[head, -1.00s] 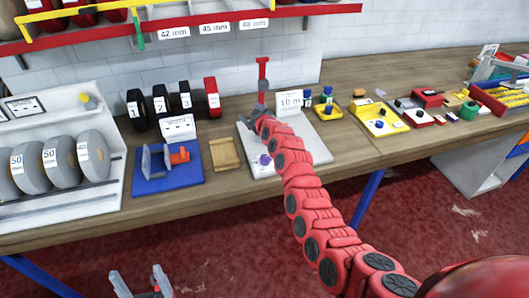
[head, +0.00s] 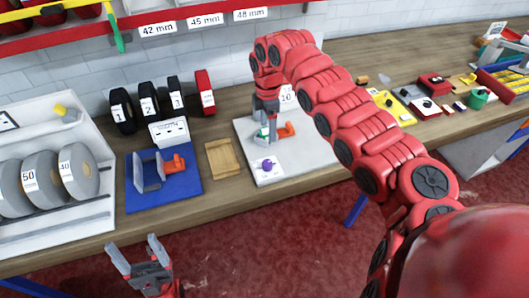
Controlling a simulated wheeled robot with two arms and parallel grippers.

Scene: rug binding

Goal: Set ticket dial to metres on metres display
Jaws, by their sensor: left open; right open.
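A purple knob (head: 267,165), which looks like the dial, sits on a white label at the front of the white board (head: 310,160). Its pointer setting is too small to read. The display card (head: 287,96) at the back of the board shows "10"; the rest is hidden behind my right arm. My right gripper (head: 264,136) points down over the board, open, just behind the purple knob and apart from it. Green and orange parts (head: 287,130) show beside its fingers. My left gripper (head: 137,249) is open and empty, low in front of the bench.
A wooden block (head: 222,158) and a blue fixture (head: 190,185) lie left of the board. Numbered black rolls (head: 149,107) and a red roll (head: 204,92) stand behind. A yellow tray (head: 392,106) is to the right, past my arm.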

